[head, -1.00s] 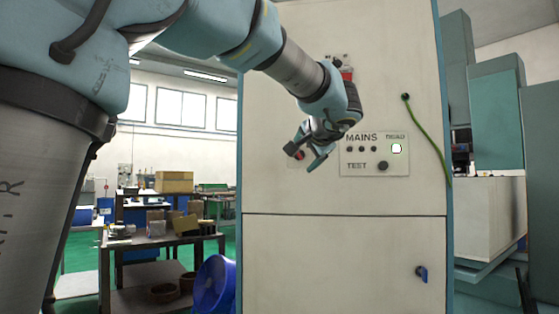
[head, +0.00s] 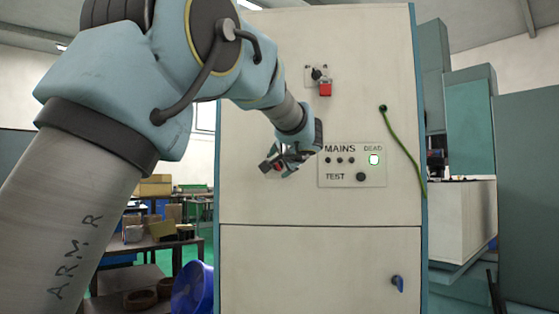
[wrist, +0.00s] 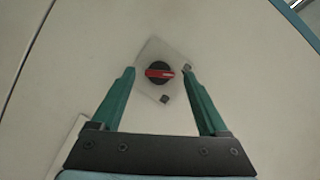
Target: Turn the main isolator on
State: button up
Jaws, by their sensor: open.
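The main isolator (wrist: 160,71) is a round black rotary switch with a red handle on a pale square plate, seen between my fingers in the wrist view. A small part of its red handle (head: 278,167) shows in the head view, mostly hidden by my gripper. My gripper (wrist: 160,75) is open, with its two green fingers on either side of the switch and apart from it. In the head view my gripper (head: 277,164) is close to the cabinet face, left of the MAINS panel. I cannot tell the exact gap to the switch.
The cream cabinet (head: 315,260) fills the middle. The MAINS panel (head: 345,178) has dark lamps, a TEST button and a lit DEAD lamp. Above it is a key switch with a red padlock (head: 325,89). A green cable (head: 405,150) hangs at right. A blue bin (head: 193,290) stands lower left.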

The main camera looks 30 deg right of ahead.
jog(key=shift+w, duration=0.1)
jog(key=shift+c, duration=0.4)
jog(key=shift+f, duration=0.1)
grip_shut()
